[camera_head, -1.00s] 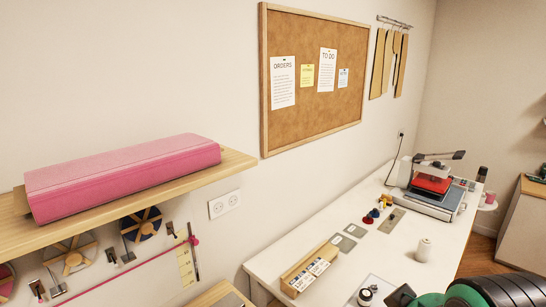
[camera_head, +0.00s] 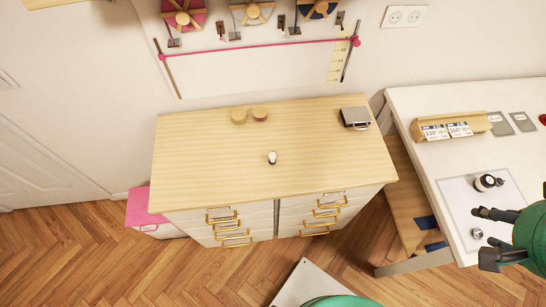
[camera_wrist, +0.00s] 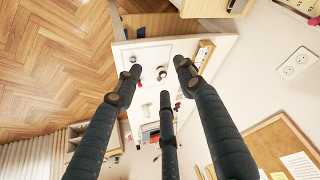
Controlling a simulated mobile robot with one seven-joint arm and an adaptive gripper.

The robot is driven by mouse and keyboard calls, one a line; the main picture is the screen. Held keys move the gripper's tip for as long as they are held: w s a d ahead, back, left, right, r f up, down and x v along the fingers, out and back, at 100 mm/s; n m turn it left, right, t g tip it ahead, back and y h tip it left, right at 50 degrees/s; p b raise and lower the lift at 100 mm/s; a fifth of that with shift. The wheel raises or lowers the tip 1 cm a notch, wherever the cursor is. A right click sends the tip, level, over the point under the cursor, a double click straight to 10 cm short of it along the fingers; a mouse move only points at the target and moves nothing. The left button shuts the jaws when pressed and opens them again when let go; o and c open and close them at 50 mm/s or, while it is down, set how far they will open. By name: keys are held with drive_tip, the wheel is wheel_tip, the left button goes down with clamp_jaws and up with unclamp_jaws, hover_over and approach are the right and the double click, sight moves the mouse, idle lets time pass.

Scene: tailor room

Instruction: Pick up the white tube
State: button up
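A small upright white object with a dark part (camera_head: 272,158) stands near the middle of the wooden cabinet top (camera_head: 210,180) in the head view. It may be the white tube, but it is too small to be sure. My gripper (camera_head: 484,236) is at the right edge of the head view, above the white table and well apart from that object. In the wrist view, the three dark fingers of my gripper (camera_wrist: 157,85) are spread with nothing held between them.
Two round wooden pieces (camera_head: 250,115) and a dark metal-edged box (camera_head: 355,118) lie at the cabinet's back. The white table (camera_head: 420,97) to the right holds a wooden card holder (camera_head: 450,129) and a small black-and-white item (camera_head: 487,182).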

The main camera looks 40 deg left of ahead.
drive_tip(key=shift+o, duration=0.5)
drive_tip(key=w+a+f+n+g+y+p, duration=0.1)
drive_tip(key=w+a+f+n+g, duration=0.1)
drive_tip(key=w+a+n, duration=0.9)
drive_tip(key=n+g+h+p, duration=0.15)
drive_tip(key=n+g, duration=0.25)
drive_tip(key=n, duration=1.7)
hover_over(273, 155)
wheel_tip(273, 155, down, 25)
drive_tip(key=shift+w+r+y, duration=0.1)
drive_tip(key=shift+y, duration=0.15)
drive_tip(key=shift+f, duration=4.3)
